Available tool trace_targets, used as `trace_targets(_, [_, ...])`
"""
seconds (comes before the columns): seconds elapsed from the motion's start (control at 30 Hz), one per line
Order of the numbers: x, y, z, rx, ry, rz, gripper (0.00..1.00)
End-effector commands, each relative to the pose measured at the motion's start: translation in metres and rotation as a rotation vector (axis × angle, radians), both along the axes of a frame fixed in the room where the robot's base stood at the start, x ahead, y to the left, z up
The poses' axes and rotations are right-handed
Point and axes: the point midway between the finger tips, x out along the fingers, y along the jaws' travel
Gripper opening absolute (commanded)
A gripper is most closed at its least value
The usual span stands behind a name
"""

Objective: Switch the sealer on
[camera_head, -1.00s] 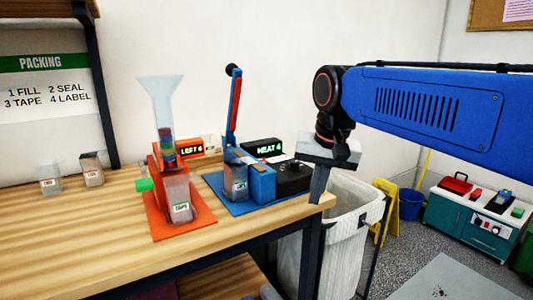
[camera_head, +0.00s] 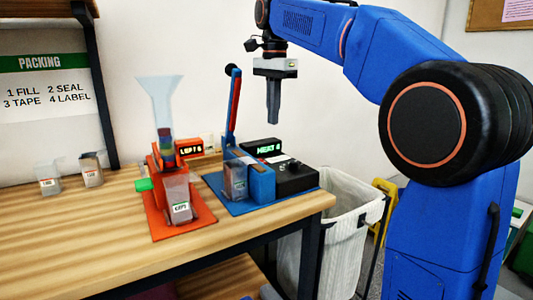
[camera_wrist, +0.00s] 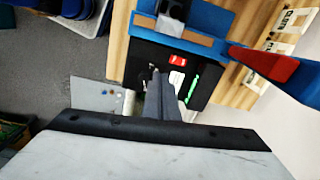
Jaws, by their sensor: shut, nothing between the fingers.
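The sealer (camera_head: 262,184) stands on a blue mat near the bench's right end, its red and blue lever (camera_head: 234,110) upright. Its black control box (camera_head: 296,178) is on the right with a knob on top. The control box shows in the wrist view (camera_wrist: 143,56) with a small red switch (camera_wrist: 178,60), a white label and a green strip; whether the switch is on is too small to tell. My gripper (camera_head: 273,121) is shut and empty, pointing down above the control box, clear of it. In the wrist view its fingers (camera_wrist: 160,90) cover part of the box.
A white bin (camera_head: 345,215) stands beyond the bench's right edge. The bench front is clear.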

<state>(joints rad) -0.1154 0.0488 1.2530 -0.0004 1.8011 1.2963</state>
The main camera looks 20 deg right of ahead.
Motion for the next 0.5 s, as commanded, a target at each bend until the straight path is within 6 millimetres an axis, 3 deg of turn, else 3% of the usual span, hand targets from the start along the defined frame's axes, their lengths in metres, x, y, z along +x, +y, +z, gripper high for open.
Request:
trace_targets(0.2, [0.024,0.008,0.011,-0.001,0.031,-0.096,0.00])
trace_targets(0.5, [0.030,0.011,0.014,-0.002,0.041,-0.129,0.00])
